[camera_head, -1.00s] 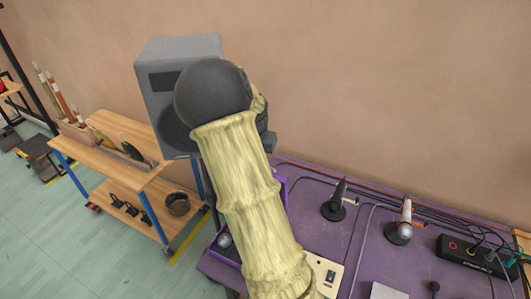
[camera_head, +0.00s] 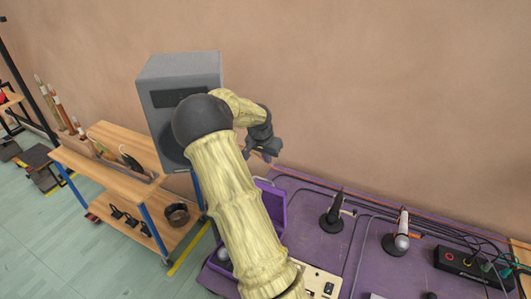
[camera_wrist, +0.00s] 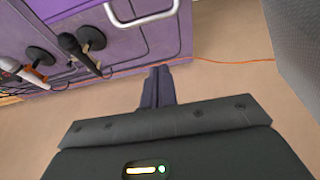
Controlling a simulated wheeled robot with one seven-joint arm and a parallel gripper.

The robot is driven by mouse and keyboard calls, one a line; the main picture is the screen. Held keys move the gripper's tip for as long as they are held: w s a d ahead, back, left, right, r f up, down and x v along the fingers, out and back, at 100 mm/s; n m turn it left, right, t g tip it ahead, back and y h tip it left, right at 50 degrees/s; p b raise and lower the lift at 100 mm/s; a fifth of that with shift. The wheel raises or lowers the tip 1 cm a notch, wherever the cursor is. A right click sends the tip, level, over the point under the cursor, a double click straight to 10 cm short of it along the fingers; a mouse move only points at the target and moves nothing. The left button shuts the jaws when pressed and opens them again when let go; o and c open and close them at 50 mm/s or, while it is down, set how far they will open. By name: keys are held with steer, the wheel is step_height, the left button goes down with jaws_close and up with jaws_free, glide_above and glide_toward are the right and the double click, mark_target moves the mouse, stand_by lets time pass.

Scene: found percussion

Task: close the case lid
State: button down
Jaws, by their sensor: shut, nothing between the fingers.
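The purple case stands open at the left end of the purple table, partly hidden behind my arm in the head view. Its raised lid (camera_head: 273,208) has a pale handle at its top edge. A grey rounded thing shows in the case's lower part. My gripper (camera_head: 268,154) is shut and empty, above and beyond the lid, near the wall. In the wrist view the shut fingers (camera_wrist: 158,76) point toward the lid's handle (camera_wrist: 142,14) at the top, apart from it.
A grey speaker (camera_head: 178,70) stands left of my gripper. Microphones on stands (camera_head: 333,214), (camera_head: 397,241) and cables lie right of the case. A black box (camera_head: 464,262) sits at the table's right. A wooden cart (camera_head: 110,165) stands at the left. The wall is close behind.

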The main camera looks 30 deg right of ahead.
step_height(320, 180, down, 6)
steer(key=s+a+p, duration=0.1)
steer(key=p, duration=0.2)
steer(key=shift+a+r+p, duration=0.2)
steer(key=shift+a+p, duration=0.15)
steer(key=shift+a, duration=0.05)
steer(key=shift+s, duration=0.1)
